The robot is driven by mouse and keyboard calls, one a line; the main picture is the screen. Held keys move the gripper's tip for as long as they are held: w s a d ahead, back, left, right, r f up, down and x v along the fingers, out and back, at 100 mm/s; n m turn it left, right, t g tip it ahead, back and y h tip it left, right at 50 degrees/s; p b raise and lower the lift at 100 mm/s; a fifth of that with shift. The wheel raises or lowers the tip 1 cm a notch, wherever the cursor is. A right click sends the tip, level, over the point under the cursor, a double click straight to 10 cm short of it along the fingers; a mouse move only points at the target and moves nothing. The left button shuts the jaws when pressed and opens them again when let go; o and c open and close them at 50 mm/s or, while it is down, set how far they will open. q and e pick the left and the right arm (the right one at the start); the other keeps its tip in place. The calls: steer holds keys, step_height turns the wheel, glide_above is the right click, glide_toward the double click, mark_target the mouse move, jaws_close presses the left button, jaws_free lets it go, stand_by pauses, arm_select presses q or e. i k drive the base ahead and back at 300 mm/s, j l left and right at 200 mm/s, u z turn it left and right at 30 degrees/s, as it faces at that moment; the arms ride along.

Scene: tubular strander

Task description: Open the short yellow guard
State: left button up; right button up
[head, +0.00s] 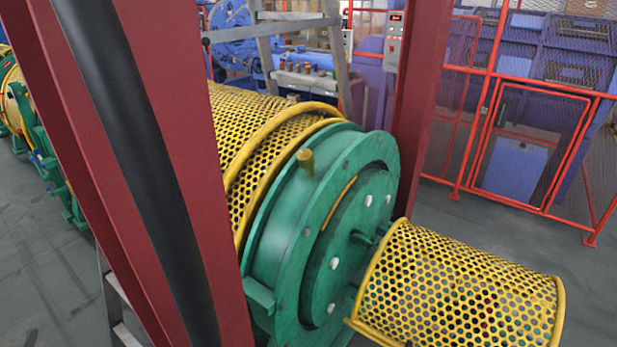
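The short yellow guard (462,284) is a curved, perforated cover with a solid yellow rim at each end. It is at the lower right, beside the face of the green drum (320,205). It curves over the space in front of the drum, and its lower edge runs out of the picture. Little shows through its holes, and I cannot tell whether it is latched. A longer yellow perforated guard (262,152) lies on the far side of the drum. Neither of my grippers is in view.
A dark red post (185,130) with a black strip blocks much of the left. Another red post (418,95) stands behind the drum, near a control box (394,40). Red mesh fencing (525,130) stands at the back right. Grey floor (470,220) is clear between guard and fence.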

mark_target(557, 326)
steer(key=z, duration=1)
